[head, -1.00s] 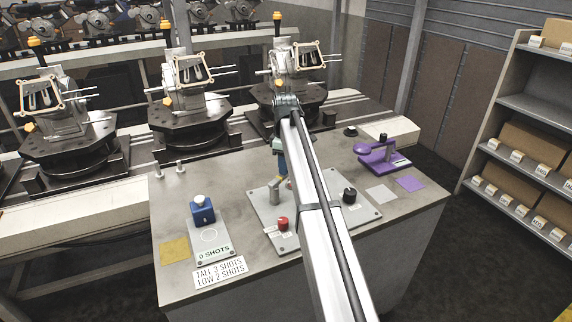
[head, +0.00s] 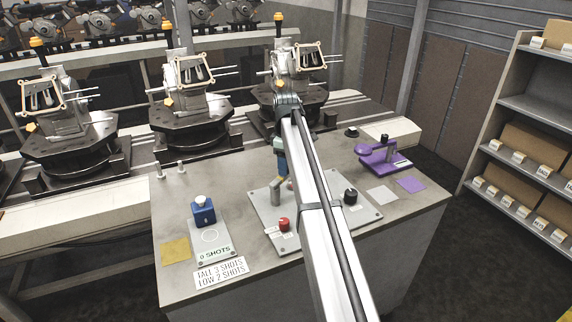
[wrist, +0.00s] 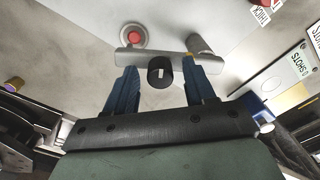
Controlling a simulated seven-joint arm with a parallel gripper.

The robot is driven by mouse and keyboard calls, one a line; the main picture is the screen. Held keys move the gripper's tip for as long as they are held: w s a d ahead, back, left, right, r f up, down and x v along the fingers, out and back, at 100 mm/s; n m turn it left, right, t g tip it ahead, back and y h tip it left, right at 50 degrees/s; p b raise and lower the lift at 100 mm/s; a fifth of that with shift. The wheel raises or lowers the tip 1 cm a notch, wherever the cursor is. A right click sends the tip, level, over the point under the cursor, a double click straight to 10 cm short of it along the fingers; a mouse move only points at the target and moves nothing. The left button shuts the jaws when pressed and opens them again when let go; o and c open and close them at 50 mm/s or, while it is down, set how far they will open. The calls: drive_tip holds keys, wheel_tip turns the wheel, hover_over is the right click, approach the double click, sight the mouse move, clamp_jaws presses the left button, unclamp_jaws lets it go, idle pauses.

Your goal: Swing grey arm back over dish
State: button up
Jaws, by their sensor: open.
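The grey arm (wrist: 132,61) is a flat bar in the wrist view, lying across in front of my fingertips. A black knob (wrist: 160,73) with a white mark stands on it. A grey post (wrist: 200,45) rises at its right end. The dish (wrist: 133,36), round with a red centre, lies just beyond the bar's left end; I cannot tell whether they overlap. My gripper (wrist: 162,66) is open, with one blue finger on either side of the black knob. Contact cannot be told. In the head view my own arm hides most of this; the grey post (head: 275,189) shows.
Engine-like castings (head: 190,95) stand on black turntables behind. Shelves (head: 530,105) are at the right.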

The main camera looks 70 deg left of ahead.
wheel_tip(320, 180, up, 13)
drive_tip(key=shift+r, duration=0.15)
idle(0.4)
idle(0.4)
